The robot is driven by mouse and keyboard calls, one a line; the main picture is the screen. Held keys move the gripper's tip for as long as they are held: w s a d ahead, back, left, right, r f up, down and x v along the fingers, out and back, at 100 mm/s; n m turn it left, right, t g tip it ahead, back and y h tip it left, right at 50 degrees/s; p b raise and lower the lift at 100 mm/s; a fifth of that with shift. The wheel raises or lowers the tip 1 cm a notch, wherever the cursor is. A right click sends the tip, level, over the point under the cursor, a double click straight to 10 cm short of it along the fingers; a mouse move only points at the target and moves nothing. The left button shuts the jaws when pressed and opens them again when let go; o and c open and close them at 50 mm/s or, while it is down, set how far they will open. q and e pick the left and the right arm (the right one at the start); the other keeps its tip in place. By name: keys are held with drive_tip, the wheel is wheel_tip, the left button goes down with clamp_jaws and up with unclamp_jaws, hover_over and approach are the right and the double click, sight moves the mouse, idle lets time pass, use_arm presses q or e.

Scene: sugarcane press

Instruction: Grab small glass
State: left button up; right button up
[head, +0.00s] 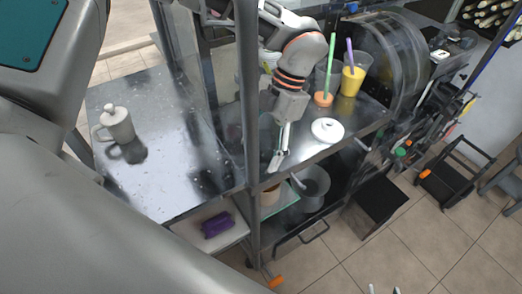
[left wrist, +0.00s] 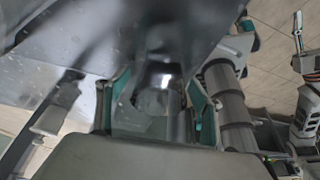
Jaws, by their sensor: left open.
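A clear glass (left wrist: 158,98) shows in the left wrist view between the two teal-padded fingers of my left gripper (left wrist: 157,108). The fingers stand apart on either side of it; I cannot tell whether they touch it. In the head view a grey arm with orange rings reaches down to the counter behind the post, and the glass there is mostly hidden. Two fingertips of my right gripper (head: 383,290) show apart at the bottom edge, over the floor, with nothing visible between them.
A lidded mug (head: 117,125) stands on the left tabletop (head: 185,185). A vertical metal post (head: 250,100) stands between.

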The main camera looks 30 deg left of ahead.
use_arm(q)
drive_tip(key=c, duration=1.3)
drive_tip(key=shift+o, duration=0.2)
